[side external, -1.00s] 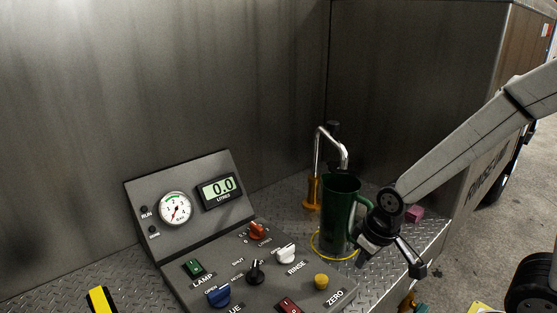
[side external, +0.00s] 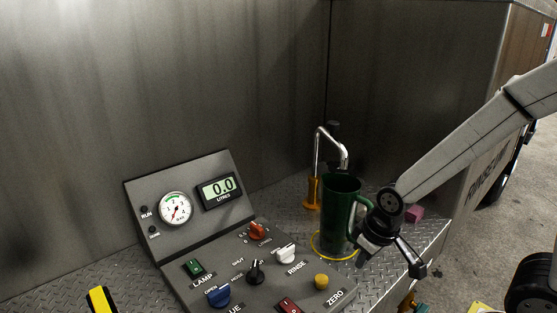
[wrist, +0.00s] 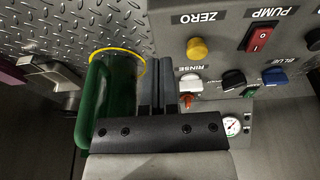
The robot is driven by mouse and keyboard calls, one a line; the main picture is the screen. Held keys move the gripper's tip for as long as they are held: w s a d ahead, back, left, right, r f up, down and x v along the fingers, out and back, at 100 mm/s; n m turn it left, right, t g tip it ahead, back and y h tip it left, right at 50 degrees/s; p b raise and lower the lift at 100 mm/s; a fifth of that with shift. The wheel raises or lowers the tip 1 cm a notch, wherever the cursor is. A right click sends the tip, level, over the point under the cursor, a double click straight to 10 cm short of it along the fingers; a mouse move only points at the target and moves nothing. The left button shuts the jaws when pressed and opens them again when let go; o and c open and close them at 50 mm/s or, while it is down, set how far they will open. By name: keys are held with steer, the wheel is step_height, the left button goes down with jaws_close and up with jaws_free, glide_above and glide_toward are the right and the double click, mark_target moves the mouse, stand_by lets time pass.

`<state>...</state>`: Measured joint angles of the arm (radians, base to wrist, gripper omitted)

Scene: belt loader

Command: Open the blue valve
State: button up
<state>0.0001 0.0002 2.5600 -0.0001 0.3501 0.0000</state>
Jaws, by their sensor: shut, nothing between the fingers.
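The blue valve knob (side external: 218,296) is at the lower left of the sloping grey control panel, beside an OPEN label. In the wrist view the blue knob (wrist: 275,76) is at the right, under a BLUE label. Where its pointer stands is too small to tell. My gripper (side external: 364,257) is shut and empty, right of the panel, close beside the green jug's handle. In the wrist view its shut fingers (wrist: 157,88) lie between the jug and the panel, apart from the blue knob.
Other controls are close together: black knob (side external: 256,272), white RINSE knob (side external: 286,253), orange knob (side external: 257,230), yellow ZERO button (side external: 321,282), red switch (side external: 290,305). The display (side external: 220,190) reads 0.0.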

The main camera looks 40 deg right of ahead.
steer(key=o, duration=0.7)
steer(key=shift+w+a, duration=0.1)
steer(key=shift+w, duration=0.05)
steer(key=o, duration=0.4)
steer(key=shift+w+a+r, duration=0.1)
steer(key=shift+w+a, duration=0.05)
steer(key=shift+w, duration=0.15)
steer(key=shift+o, duration=1.1)
steer(key=w+a+r+g, duration=0.1)
steer(key=w+a, duration=0.8)
steer(key=w, duration=0.1)
steer(key=shift+w+r, duration=0.3)
steer(key=g, duration=0.2)
glide_above(218, 290)
steer(key=shift+f, duration=3.9)
steer(key=c, duration=1.1)
